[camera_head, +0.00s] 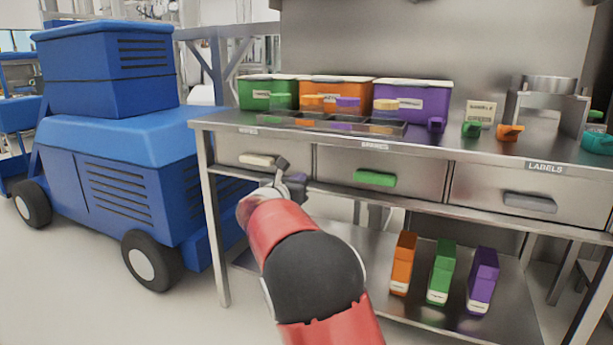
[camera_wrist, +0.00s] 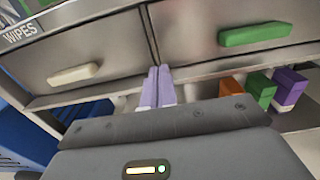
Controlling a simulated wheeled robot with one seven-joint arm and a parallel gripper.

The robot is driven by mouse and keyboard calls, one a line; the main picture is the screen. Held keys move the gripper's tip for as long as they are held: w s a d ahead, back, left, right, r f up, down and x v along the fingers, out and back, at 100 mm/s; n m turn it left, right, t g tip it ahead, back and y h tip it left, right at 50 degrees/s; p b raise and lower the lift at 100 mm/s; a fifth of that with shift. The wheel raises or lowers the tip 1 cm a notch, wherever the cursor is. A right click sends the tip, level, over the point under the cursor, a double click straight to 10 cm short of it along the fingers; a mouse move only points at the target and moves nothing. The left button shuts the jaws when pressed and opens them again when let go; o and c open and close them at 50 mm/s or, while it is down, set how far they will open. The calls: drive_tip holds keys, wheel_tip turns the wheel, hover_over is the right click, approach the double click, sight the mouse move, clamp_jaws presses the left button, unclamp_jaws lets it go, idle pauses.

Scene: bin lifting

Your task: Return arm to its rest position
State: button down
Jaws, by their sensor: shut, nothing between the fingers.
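My red and black arm reaches from the bottom of the head view up toward the workbench. My gripper (camera_head: 294,182) is in front of the bench's drawer row, just right of the white drawer handle (camera_head: 257,160). In the wrist view the two light purple fingers (camera_wrist: 157,85) are together with nothing between them. They point at the seam between the left drawer (camera_wrist: 75,60) and the middle drawer (camera_wrist: 205,30). I cannot tell whether they touch the drawer fronts.
The metal bench (camera_head: 460,142) carries green, orange and purple bins (camera_head: 412,102) at the back. Orange, green and purple boxes (camera_head: 441,272) stand on the lower shelf. A blue cart (camera_head: 135,190) stands left of the bench. Bare floor (camera_head: 80,290) shows at lower left.

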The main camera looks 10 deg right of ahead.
drive_tip(key=s+d+m+g+y+p, duration=0.1)
drive_tip(key=s+d+m+g, duration=0.5)
drive_tip(key=s, duration=0.5)
drive_tip(key=s+d+m+g+y+p, duration=0.1)
drive_tip(key=s+d+m, duration=0.3)
drive_tip(key=s+m, duration=0.55)
drive_tip(key=s+a+f+m+y, duration=0.2)
drive_tip(key=s+a+m+y, duration=0.1)
drive_tip(key=s, duration=0.6)
drive_tip(key=s+a+f+m+g+y+p, duration=0.1)
drive_tip(key=s+a+f+m+y, duration=0.1)
drive_tip(key=s+m, duration=0.4)
drive_tip(key=s+a+f+m+g+y, duration=0.1)
drive_tip(key=s+a+f+m+y, duration=0.2)
drive_tip(key=s, duration=0.9)
drive_tip(key=shift+s+a+f+m+y+p, duration=0.3)
drive_tip(key=shift+s+a+f+m+p, duration=0.1)
drive_tip(key=shift+a+f+m, duration=0.25)
drive_tip(key=shift+r, duration=0.15)
